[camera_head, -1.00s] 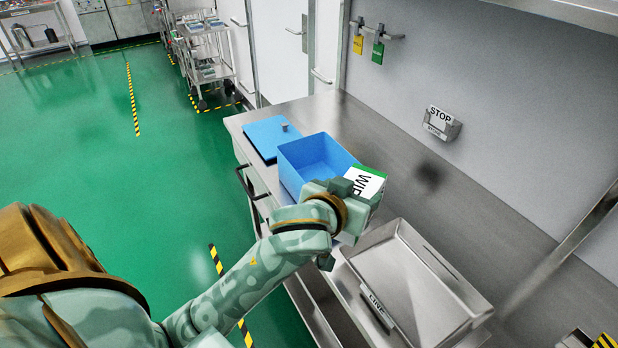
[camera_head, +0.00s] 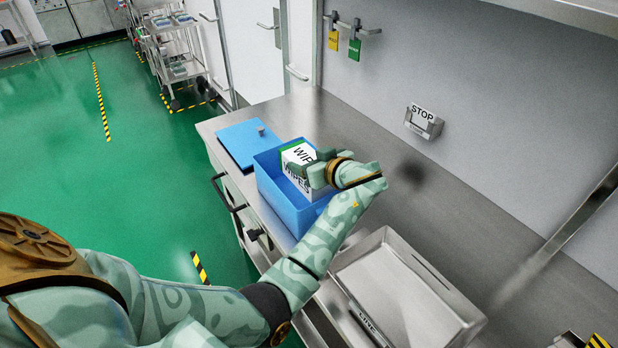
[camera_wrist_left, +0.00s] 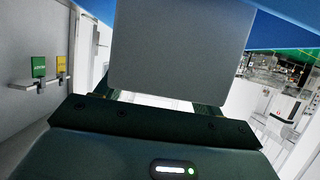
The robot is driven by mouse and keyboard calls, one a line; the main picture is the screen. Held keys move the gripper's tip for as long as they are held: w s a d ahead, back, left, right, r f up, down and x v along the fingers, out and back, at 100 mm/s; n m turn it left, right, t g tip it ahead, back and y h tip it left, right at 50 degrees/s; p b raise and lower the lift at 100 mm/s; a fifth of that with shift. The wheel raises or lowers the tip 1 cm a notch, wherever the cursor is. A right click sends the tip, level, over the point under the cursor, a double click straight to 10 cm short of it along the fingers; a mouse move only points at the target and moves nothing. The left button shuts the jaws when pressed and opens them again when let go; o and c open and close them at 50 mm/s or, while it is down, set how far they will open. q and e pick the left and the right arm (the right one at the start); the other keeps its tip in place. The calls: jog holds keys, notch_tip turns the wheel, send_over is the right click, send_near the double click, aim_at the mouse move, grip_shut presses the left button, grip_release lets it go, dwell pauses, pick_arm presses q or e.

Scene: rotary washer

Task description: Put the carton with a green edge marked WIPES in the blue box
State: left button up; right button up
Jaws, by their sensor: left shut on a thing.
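The white carton (camera_head: 297,154) with a green edge and WIPES lettering is in my left gripper (camera_head: 318,172). In the head view the carton is over the open blue box (camera_head: 285,205), with its lower part seeming to be inside the rim. How deep it sits I cannot tell. My left gripper is shut on the carton, at the right side of the box. In the left wrist view the carton (camera_wrist_left: 180,55) is a plain grey face filling the middle, and blue box wall (camera_wrist_left: 175,10) shows at the top. My right gripper is not in view.
A blue lid (camera_head: 245,142) with a knob lies on the steel bench behind the box. A steel tray (camera_head: 405,290) stands to the right. A STOP holder (camera_head: 423,120) and hanging tags (camera_head: 354,48) are on the wall. The bench between box and wall is clear.

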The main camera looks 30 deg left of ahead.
pick_arm(q)
notch_tip(320, 180, down, 4)
jog(key=shift+r, duration=0.2)
jog(key=shift+f, duration=0.15)
jog(key=shift+f+b, duration=0.6)
jog(key=shift+b, duration=0.2)
jog(key=o, duration=1.2)
jog(key=shift+c, duration=0.2)
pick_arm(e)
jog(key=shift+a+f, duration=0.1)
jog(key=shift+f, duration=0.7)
